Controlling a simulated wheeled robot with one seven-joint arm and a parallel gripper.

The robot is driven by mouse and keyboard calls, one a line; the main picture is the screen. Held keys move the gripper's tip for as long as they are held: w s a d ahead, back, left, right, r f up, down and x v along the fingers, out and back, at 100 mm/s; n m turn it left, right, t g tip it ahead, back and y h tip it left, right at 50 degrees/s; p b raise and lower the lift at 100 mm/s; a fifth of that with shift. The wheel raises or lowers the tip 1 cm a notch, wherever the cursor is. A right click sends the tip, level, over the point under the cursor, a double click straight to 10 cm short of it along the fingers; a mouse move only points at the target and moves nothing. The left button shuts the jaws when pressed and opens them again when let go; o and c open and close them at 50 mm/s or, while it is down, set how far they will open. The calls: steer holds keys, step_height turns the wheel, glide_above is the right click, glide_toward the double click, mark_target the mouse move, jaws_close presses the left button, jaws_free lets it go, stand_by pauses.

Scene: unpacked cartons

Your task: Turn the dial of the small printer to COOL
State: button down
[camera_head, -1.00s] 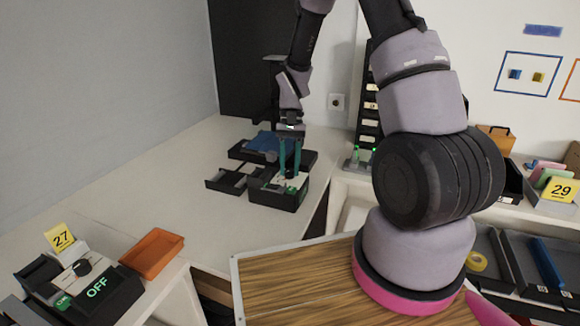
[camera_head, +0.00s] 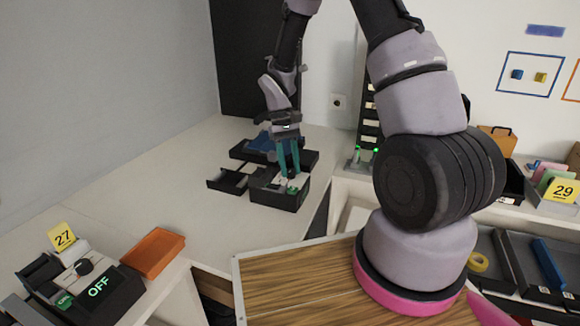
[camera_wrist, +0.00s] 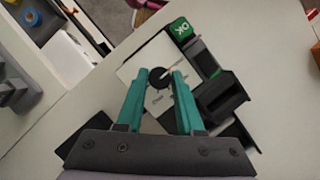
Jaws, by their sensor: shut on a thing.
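The small printer (camera_head: 276,195) stands on the white desk, a dark box with a pale top. In the wrist view its pale top panel (camera_wrist: 133,68) carries a round black dial (camera_wrist: 159,77) with small labels around it, too small to read surely. A light pointer mark on the dial points to the upper right. My gripper (camera_head: 291,174) reaches down onto the printer; in the wrist view its teal fingers (camera_wrist: 161,78) are shut on the dial, one on each side. A green OK button (camera_wrist: 183,28) shows beyond the dial.
Black open trays (camera_head: 229,180) lie beside and behind the printer. At the front left stands another device (camera_head: 112,300) reading OFF, with a yellow 27 tag (camera_head: 62,237) and an orange tray (camera_head: 152,253). The desk between is clear.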

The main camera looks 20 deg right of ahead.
stand_by(0.3)
steer(key=c, duration=0.5)
jaws_free()
steer(key=shift+c, duration=0.2)
steer(key=shift+r, duration=0.1)
steer(key=v, duration=1)
steer(key=shift+r, duration=0.35)
steer(key=shift+w, duration=0.1)
